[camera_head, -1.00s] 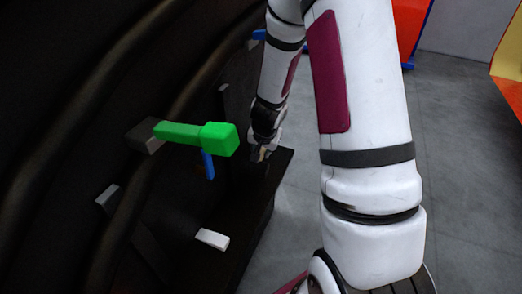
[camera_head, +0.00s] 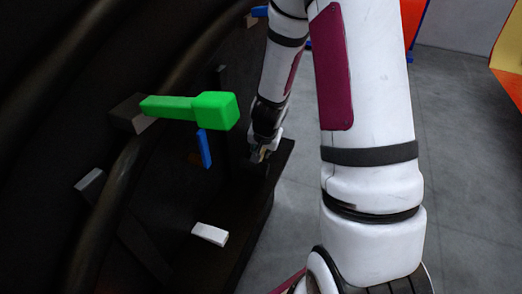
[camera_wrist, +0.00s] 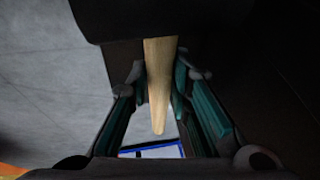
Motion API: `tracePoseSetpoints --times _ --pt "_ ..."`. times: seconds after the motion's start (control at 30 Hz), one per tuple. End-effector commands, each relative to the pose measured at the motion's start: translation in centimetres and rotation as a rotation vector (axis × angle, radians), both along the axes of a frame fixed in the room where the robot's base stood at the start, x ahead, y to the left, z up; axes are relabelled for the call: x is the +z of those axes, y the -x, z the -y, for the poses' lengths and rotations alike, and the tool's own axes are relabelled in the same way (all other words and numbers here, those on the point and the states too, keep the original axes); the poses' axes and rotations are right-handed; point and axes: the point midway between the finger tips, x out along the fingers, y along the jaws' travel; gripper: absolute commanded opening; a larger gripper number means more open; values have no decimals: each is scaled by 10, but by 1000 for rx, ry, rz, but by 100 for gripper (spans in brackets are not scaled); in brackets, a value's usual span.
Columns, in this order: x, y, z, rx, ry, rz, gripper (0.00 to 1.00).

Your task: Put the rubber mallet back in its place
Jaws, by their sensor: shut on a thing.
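In the wrist view, my gripper (camera_wrist: 158,108) is shut on the pale wooden handle of the rubber mallet (camera_wrist: 160,75), with teal pads on either side of it. A wide black block at the top of that view (camera_wrist: 155,18) appears to be the mallet's head. In the head view, my gripper (camera_head: 261,155) is low beside the dark wall, above the far end of a black ledge (camera_head: 235,225). The mallet cannot be made out there. I cannot tell which spot is the mallet's place.
A bright green bar with a block end (camera_head: 215,108) juts from the dark curved wall (camera_head: 60,120), left of my gripper. A blue piece (camera_head: 205,148) and white pieces (camera_head: 210,234) are near the ledge. Grey floor (camera_head: 465,150) lies open on the right.

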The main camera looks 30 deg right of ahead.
Motion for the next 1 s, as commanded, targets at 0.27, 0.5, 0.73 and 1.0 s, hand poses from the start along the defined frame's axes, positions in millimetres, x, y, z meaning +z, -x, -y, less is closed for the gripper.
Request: tracePoseSetpoints --times 0.27,0.5,0.73,1.0 --pt "-15 -1 0 0 0 1 0" --pt "-26 -1 0 0 0 1 0" --pt "-38 -1 0 0 0 1 0" --pt "-47 -1 0 1 1 1 0"
